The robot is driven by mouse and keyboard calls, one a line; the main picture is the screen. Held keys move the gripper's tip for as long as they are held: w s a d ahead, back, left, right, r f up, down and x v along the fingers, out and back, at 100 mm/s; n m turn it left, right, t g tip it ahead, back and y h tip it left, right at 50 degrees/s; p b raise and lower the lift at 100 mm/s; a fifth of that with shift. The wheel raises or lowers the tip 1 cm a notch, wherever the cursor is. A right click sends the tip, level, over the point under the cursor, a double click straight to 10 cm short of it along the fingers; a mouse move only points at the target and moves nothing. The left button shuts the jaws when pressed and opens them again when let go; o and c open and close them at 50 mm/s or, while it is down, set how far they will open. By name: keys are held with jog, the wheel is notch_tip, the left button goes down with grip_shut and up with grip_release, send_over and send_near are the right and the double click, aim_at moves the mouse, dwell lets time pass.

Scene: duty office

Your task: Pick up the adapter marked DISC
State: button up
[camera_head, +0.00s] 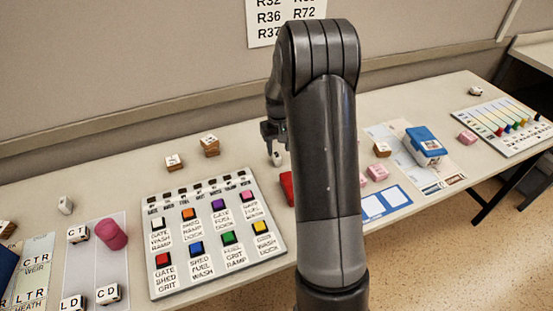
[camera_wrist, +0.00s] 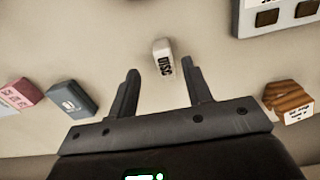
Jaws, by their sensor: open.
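The adapter marked DISC (camera_wrist: 163,57) is a small white block with dark lettering on its side. In the wrist view it lies on the table just beyond and between my fingertips, with bare table around it. My gripper (camera_wrist: 160,68) is open and empty, one finger to each side of the adapter's line. In the head view my gripper (camera_head: 273,140) hangs over the back of the table, partly hidden by my arm. A small white block (camera_head: 277,158), probably the same adapter, shows just below it; its lettering is unreadable there.
A panel of coloured buttons (camera_head: 178,283) lies left of my arm; its corner shows in the wrist view (camera_wrist: 270,28). The wall borders the table's back.

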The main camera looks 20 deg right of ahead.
aim_at(277, 155)
jog(key=f, duration=0.5)
jog(key=shift+w+a+f, duration=0.2)
jog(key=shift+a, duration=0.05)
grip_shut()
